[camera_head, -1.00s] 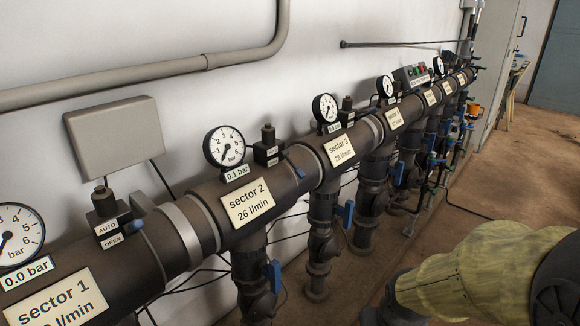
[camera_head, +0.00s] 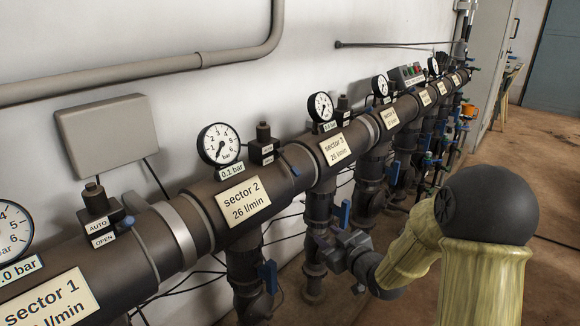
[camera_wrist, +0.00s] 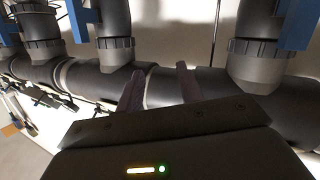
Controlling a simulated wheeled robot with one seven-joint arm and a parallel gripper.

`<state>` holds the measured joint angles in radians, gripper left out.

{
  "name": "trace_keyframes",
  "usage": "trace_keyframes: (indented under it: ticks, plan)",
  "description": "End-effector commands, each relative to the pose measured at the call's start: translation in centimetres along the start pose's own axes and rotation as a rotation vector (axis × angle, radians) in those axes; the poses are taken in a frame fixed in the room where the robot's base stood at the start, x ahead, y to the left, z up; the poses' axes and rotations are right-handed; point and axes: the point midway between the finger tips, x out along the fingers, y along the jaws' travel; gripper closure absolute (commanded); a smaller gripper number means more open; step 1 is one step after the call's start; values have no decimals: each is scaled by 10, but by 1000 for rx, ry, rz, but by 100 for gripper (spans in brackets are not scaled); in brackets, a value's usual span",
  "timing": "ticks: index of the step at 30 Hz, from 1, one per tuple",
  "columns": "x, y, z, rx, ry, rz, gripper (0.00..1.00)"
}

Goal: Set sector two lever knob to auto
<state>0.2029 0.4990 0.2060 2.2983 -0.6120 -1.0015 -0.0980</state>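The sector two valve box (camera_head: 263,150) is a black block on the manifold pipe, right of the sector 2 gauge. Its small white labels are too small to read. The sector 2 plate (camera_head: 243,202) reads 26 l/min. My gripper (camera_head: 328,243) is in front of and below the pipe, near the sector 3 down-pipe, apart from the knob. In the wrist view its two fingers (camera_wrist: 160,88) are spread with nothing between them. The knob is not identifiable in the wrist view.
Sector 1's similar box (camera_head: 98,213) has AUTO and OPEN labels. Blue-handled valves (camera_head: 268,276) hang on the down-pipes below the manifold. Thin black cables run behind the pipes. The brown floor (camera_head: 545,235) at right is open.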

Motion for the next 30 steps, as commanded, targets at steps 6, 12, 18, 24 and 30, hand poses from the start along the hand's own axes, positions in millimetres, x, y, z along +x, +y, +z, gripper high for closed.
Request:
trace_keyframes:
  ticks: [6, 12, 18, 24, 30]
  plan:
    - [12, -12, -31, -2, 392, -107, 63]
    - [-11, -14, -54, 51, 766, -176, 63]
    - [-39, -6, -61, 107, 1011, -199, 63]
    - [-44, -5, -63, 117, 1053, -203, 63]
    - [-44, -5, -63, 116, 1050, -203, 63]
